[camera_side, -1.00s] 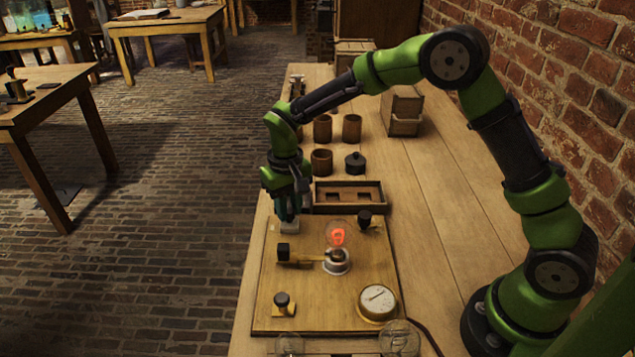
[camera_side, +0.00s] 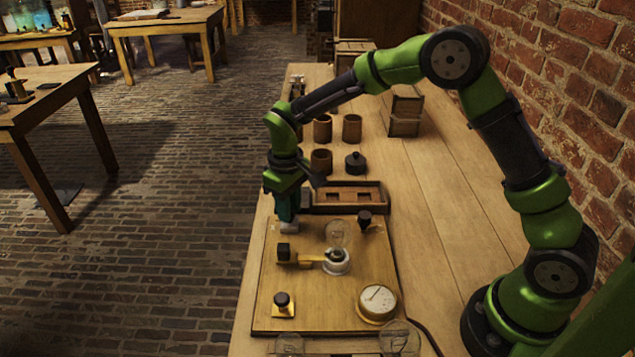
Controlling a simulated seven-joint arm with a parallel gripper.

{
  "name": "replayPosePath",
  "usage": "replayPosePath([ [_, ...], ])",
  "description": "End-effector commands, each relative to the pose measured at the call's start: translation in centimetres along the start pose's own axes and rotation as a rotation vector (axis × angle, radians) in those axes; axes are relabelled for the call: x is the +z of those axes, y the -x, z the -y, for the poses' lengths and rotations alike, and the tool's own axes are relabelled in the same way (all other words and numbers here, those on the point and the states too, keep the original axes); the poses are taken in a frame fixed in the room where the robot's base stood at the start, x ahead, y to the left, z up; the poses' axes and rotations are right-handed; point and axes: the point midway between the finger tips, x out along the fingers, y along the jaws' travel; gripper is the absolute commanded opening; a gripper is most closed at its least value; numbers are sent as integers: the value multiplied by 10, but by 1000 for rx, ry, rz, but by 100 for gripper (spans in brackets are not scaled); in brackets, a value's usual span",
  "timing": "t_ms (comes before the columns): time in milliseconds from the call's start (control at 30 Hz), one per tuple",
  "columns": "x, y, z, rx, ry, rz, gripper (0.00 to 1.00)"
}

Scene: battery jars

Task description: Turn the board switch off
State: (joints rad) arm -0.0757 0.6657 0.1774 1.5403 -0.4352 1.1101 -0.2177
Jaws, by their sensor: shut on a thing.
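The wooden board (camera_side: 340,300) lies flat on the bench. A pale block (camera_side: 289,228), which looks like the base of the board switch, is at its far left corner. My gripper (camera_side: 288,220) points down directly over this block, with its fingers shut on the switch's handle; the fingers hide most of that handle. The bulb (camera_side: 337,235) stands upright in its holder on the board and is dark. The round dial (camera_side: 377,301) is at the near right corner.
A bar with a dark knob (camera_side: 283,252) lies just in front of my gripper. Other dark knobs (camera_side: 282,300) (camera_side: 365,219) stand on the board. A wooden tray (camera_side: 347,195) sits close behind it, with brown jars (camera_side: 321,161) farther back. Glass bulbs (camera_side: 399,338) show at the near edge.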

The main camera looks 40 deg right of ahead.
Motion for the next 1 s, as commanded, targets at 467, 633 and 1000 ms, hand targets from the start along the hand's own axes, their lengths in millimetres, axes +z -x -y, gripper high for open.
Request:
replayPosePath([
  [467, 0, 0, 0, 0, 1, -1, 53],
  [633, 0, 0, 0, 0, 0, -1, 53],
  [1000, -1, 57, 0, 1, -1, -7, 53],
])
